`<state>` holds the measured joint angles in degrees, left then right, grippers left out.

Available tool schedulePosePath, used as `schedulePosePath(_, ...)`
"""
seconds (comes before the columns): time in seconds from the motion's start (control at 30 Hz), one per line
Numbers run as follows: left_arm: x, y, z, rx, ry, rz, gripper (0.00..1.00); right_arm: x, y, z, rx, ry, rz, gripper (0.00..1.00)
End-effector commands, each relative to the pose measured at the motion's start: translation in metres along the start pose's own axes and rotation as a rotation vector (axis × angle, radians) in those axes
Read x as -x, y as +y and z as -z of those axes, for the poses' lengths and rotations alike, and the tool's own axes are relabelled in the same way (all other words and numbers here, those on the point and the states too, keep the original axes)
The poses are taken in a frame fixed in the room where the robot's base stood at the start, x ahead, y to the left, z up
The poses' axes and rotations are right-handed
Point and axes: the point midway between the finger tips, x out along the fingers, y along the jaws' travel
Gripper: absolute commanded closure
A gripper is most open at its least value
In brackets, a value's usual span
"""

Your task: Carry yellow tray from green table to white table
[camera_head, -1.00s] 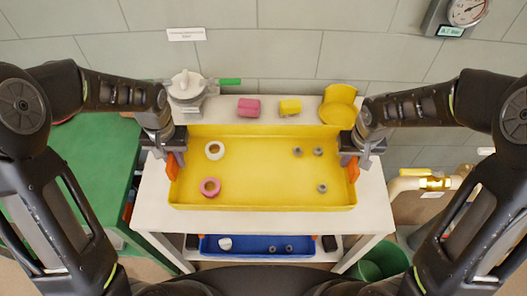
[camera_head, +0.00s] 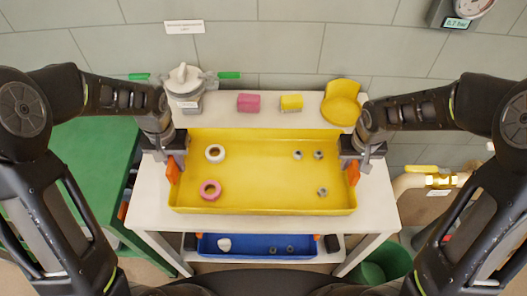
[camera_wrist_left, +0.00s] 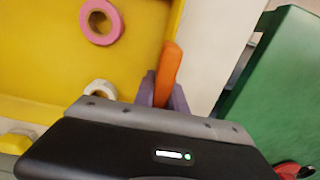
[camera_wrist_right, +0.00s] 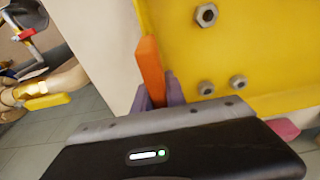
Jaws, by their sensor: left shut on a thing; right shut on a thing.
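The yellow tray (camera_head: 265,180) is over the white table (camera_head: 150,205) in the head view; whether it rests on the top or hangs just above it I cannot tell. It holds a white ring (camera_head: 215,153), a pink ring (camera_head: 210,190) and several grey nuts (camera_head: 322,191). My left gripper (camera_head: 174,168) is shut on the orange handle at the tray's left side, also seen in the left wrist view (camera_wrist_left: 168,75). My right gripper (camera_head: 352,170) is shut on the orange handle at its right side, seen in the right wrist view (camera_wrist_right: 151,72). The green table (camera_head: 95,165) stands at the left.
Behind the tray stand a grey valve-like device (camera_head: 185,90), a pink block (camera_head: 248,103), a yellow block (camera_head: 291,102) and a yellow scoop-shaped piece (camera_head: 341,103). A blue tray (camera_head: 258,246) sits on the lower shelf. A green bin (camera_head: 383,263) and yellow-handled pipe (camera_head: 430,181) are at the right.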

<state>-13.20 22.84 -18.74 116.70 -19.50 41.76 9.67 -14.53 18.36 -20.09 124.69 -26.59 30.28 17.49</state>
Motion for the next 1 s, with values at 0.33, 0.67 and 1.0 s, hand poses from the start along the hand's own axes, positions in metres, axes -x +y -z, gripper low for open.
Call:
schedulePosePath(0.33,-0.009,0.0,0.0,0.0,0.0,0.0,0.67,-0.009,0.0,-0.001,0.0,0.0,0.0,0.67)
schedulePosePath(0.67,-0.008,0.0,0.0,0.0,0.0,0.0,0.62,-0.009,0.0,-0.001,0.0,0.0,0.0,0.62)
schedulePosePath(1.0,0.031,0.0,0.002,0.0,0.006,-0.001,0.62,-0.009,0.0,-0.001,0.0,0.0,0.0,0.62)
